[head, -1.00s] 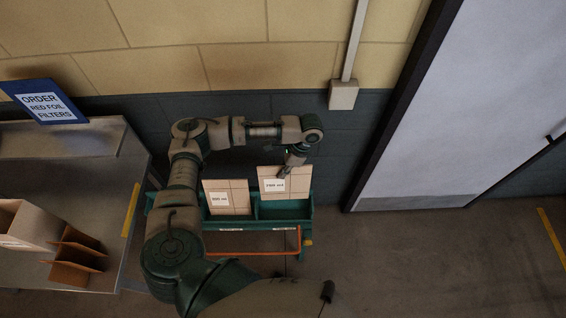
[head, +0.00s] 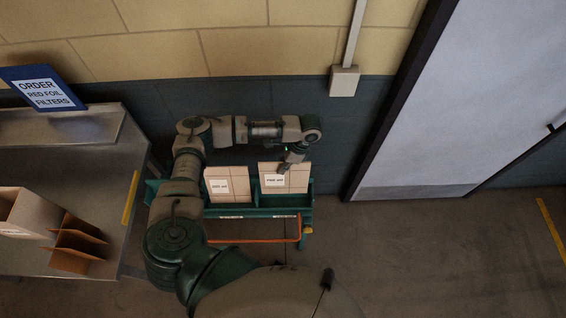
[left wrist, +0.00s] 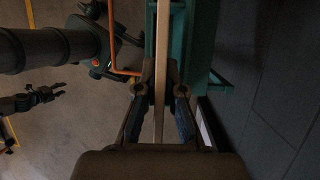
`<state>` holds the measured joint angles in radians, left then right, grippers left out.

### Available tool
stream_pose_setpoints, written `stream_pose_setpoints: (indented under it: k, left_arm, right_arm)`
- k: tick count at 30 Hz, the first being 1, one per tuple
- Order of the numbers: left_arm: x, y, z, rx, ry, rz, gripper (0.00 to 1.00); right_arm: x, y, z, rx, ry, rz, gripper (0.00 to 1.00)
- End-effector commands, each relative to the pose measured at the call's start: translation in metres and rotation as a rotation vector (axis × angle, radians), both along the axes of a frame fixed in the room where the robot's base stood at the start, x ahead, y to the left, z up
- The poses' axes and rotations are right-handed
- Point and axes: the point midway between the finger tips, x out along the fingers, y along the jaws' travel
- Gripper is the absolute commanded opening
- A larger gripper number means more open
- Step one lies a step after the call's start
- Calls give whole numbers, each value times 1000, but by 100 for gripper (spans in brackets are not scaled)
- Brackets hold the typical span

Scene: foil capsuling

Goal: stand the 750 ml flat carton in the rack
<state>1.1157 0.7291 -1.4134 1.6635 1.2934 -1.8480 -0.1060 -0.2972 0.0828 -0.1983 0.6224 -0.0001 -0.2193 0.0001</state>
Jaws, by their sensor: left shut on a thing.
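My left gripper (head: 290,164) is shut on the top of a tan flat carton (head: 286,180) with a white label, too small to read surely. The carton is upright at the right compartment of the green rack (head: 258,213), its lower part hidden behind the rack's front. I cannot tell whether it touches the rack's floor. In the left wrist view the carton (left wrist: 162,40) shows edge-on between the fingers of the left gripper (left wrist: 160,95). A dark gripper, apparently my right one (left wrist: 42,97), shows small at the left there; its fingers are unclear.
Another labelled flat carton (head: 219,187) stands in the rack's left compartment. An orange bar (head: 252,241) runs along the rack's front. A metal table (head: 95,190) at left bears an open box (head: 30,215), a cardboard divider (head: 75,250) and an order sign (head: 45,90). Floor at right is clear.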

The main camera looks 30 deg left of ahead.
Motion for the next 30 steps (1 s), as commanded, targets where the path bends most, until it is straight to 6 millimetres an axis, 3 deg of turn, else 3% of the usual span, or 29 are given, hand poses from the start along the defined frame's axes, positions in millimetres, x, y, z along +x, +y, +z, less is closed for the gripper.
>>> stream_pose_setpoints:
  k: [21, 30]
  left_arm:
    - [0, -1, -80, -1, 2, 0, 0]
    - [0, 0, -102, -1, 0, 1, 0]
  right_arm:
    - [-5, 5, -20, 5, 8, 1, 40]
    - [-5, 5, -26, 5, 8, 1, 40]
